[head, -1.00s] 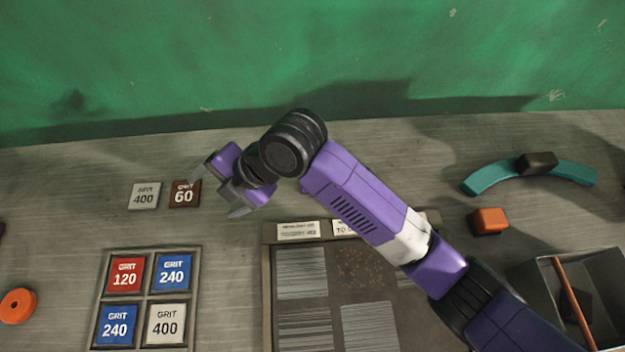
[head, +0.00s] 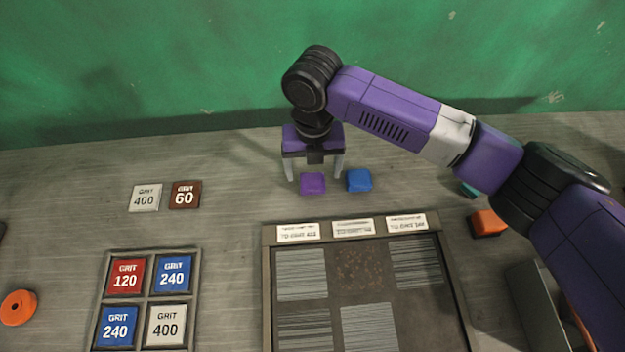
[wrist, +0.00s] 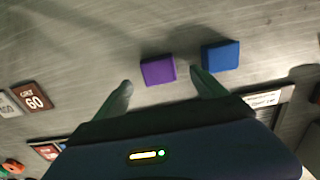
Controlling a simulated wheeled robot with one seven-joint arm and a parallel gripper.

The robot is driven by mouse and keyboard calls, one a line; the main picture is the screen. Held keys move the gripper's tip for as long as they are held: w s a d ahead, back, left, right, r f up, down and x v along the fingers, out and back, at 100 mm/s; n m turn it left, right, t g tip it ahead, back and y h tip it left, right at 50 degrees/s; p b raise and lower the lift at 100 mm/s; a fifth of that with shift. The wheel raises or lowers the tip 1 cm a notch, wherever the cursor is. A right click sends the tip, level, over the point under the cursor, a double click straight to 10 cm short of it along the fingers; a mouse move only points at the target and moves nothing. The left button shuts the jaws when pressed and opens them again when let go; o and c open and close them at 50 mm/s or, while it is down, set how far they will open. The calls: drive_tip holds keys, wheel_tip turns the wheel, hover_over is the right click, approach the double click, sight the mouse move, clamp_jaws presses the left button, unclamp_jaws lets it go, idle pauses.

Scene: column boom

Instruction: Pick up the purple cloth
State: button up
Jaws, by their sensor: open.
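The purple cloth (head: 313,183) is a small folded block lying on the grey bench, just behind the sample board. It also shows in the wrist view (wrist: 158,70), ahead of the fingertips and nearer the right finger. My gripper (head: 315,178) is open and empty, pointing down over the bench near the purple cloth. In the wrist view my gripper (wrist: 160,76) has its fingers spread with nothing held between them. Whether the fingertips are level with the cloth I cannot tell.
A blue folded cloth (head: 359,180) lies close to the right of the purple one. Grit tiles 400 (head: 145,198) and 60 (head: 185,194) lie to the left. A sample board (head: 268,290) is in front. An orange block (head: 488,222) and a bin (head: 530,300) are at right.

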sight(313, 180)
drive_tip(key=shift+f+p, duration=0.35)
drive_tip(key=shift+f, duration=1.65)
drive_tip(key=c, duration=1.5)
drive_tip(key=shift+r, duration=0.1)
